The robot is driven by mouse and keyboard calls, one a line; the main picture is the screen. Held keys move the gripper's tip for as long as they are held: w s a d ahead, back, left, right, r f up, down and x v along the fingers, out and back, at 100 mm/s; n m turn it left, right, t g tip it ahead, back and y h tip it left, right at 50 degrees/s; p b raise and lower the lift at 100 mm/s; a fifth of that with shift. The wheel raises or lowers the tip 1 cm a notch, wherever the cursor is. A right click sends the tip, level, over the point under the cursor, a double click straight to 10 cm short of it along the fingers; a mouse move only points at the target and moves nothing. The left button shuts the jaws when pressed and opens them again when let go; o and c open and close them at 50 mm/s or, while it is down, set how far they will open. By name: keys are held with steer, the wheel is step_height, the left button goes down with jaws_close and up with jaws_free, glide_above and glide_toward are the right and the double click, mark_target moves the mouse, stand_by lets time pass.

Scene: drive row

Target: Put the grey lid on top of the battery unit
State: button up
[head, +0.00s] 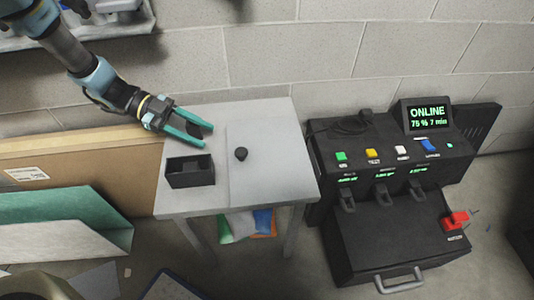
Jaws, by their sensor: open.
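The grey lid (270,150) appears to be the flat panel with a black knob (241,154), lying on the right part of the light grey table. Its seam runs just left of the knob. The black machine with a lit screen reading "ONLINE 75 % 7 min" looks like the battery unit (345,225); it stands on the floor right of the table. My gripper (206,134) has teal fingers spread apart, over the table's left part, left of the knob and behind a small black box. Its fingers are apart from the knob. A dark shape shows between the fingers.
The open black box (190,171) sits on the table's front left. The unit carries coloured buttons, a screen (428,117), a cable (352,123) and a red switch (455,219). Cardboard (80,165) and a green folded panel (60,220) stand left. A block wall is behind.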

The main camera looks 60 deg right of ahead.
mark_target(238, 151)
steer(key=x, duration=0.9)
steer(key=shift+s+f+p, duration=0.15)
steer(key=shift+s+p, duration=0.15)
steer(key=shift+p, duration=0.05)
steer(key=shift+c, duration=0.3)
jaws_close()
